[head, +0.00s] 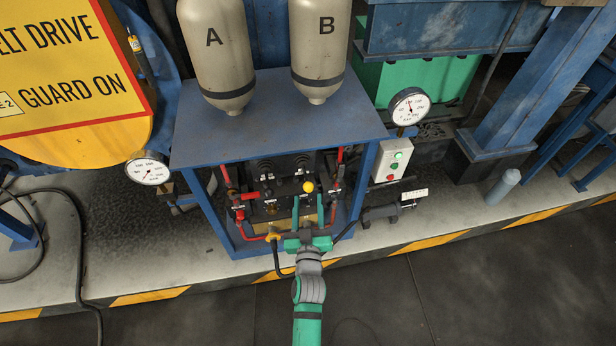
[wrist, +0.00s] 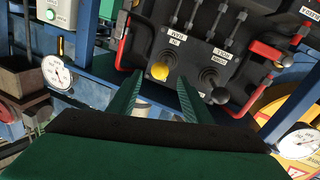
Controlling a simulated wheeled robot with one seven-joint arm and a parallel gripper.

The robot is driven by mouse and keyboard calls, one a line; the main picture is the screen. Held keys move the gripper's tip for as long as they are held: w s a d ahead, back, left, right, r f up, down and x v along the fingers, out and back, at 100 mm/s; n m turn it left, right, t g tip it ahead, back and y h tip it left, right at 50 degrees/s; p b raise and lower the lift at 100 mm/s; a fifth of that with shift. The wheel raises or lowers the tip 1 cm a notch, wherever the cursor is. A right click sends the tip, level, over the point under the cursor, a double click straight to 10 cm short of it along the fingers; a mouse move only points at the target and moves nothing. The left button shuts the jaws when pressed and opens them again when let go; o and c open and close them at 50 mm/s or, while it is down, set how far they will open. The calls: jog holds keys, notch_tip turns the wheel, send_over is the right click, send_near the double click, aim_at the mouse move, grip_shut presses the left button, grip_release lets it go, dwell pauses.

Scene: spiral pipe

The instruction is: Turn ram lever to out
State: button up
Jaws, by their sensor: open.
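A lever with a yellow ball knob (head: 308,187) stands on the dark control block inside the blue frame. In the wrist view its yellow knob (wrist: 160,71) appears between and just beyond my fingertips; I cannot tell how far apart they are in depth. A second lever with a black knob (wrist: 219,95) stands to its right in that view.
Red-handled valves and pipes (head: 240,212) flank the block. The blue table (head: 275,115) overhangs it, bearing tanks A and B. A button box (head: 393,160) and gauge (head: 409,107) stand right, another gauge (head: 149,169) left. The floor in front is clear.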

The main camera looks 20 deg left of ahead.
jog(key=x, duration=1)
jog(key=shift+w, duration=0.25)
jog(key=shift+a, duration=0.1)
jog(key=shift+c, duration=0.3)
